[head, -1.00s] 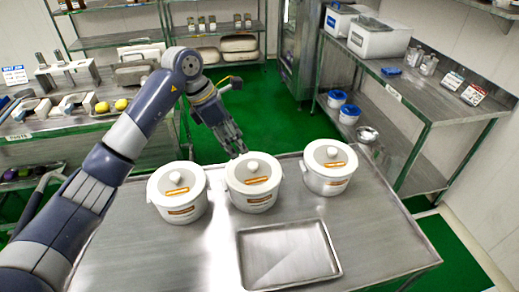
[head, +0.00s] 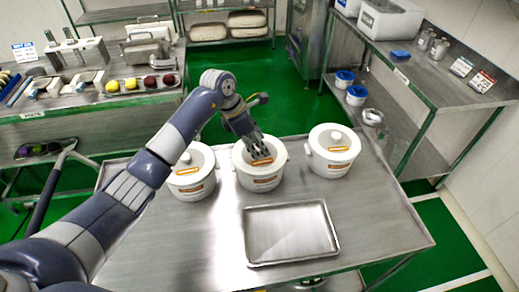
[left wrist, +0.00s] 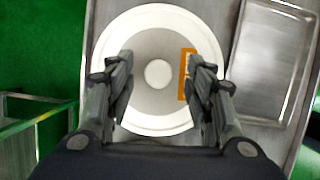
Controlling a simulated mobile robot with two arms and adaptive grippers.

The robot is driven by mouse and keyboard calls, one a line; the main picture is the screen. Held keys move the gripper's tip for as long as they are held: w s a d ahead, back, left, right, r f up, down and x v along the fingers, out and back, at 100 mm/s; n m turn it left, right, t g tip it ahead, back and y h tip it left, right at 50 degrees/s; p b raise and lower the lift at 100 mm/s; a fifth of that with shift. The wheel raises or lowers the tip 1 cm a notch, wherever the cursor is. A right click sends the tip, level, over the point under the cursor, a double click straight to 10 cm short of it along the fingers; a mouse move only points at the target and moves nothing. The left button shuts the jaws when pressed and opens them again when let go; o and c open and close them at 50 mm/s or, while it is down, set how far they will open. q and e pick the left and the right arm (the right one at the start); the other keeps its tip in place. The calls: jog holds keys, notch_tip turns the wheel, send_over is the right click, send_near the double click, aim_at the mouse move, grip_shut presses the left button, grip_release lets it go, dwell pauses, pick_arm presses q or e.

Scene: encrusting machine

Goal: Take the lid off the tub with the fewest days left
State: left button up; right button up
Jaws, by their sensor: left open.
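Three white lidded tubs with orange labels stand on the steel table: a left tub (head: 192,188), a middle tub (head: 262,184) and a right tub (head: 333,158). The label writing is too small to read. My left gripper (head: 260,153) is over the middle tub and hides its knob in the head view. In the left wrist view, my open left gripper (left wrist: 160,62) has its fingers on either side of the round knob (left wrist: 158,74), with gaps between. The white lid (left wrist: 150,22) is on the tub. My right gripper is not in view.
An empty steel tray (head: 290,234) lies in front of the middle and right tubs. A steel shelf unit (head: 440,90) stands at the right. A bench (head: 100,100) with tools and coloured balls is at the back left. Bare table lies left of the tray.

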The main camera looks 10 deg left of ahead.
pick_arm(q)
jog(key=shift+w+f, duration=0.15)
jog(key=shift+f, duration=0.25)
jog(key=shift+r, duration=0.1)
jog(key=c, duration=1.2)
jog(key=shift+o, duration=0.2)
jog(key=shift+r, duration=0.1)
jog(key=shift+r+b, duration=0.65)
jog(key=shift+b, duration=0.05)
jog(key=shift+s+d+r+b, duration=0.1)
jog(key=shift+s+r+b, duration=0.2)
jog(key=shift+r, duration=0.15)
jog(key=shift+s+r+b, duration=0.15)
jog(key=shift+r+b, duration=0.15)
jog(key=shift+r, duration=0.15)
jog(key=s+d+r+b, duration=0.1)
jog(key=s+b, duration=0.3)
jog(key=s, duration=1.1)
jog(key=shift+d+r+b, duration=0.3)
jog(key=shift+d, duration=0.55)
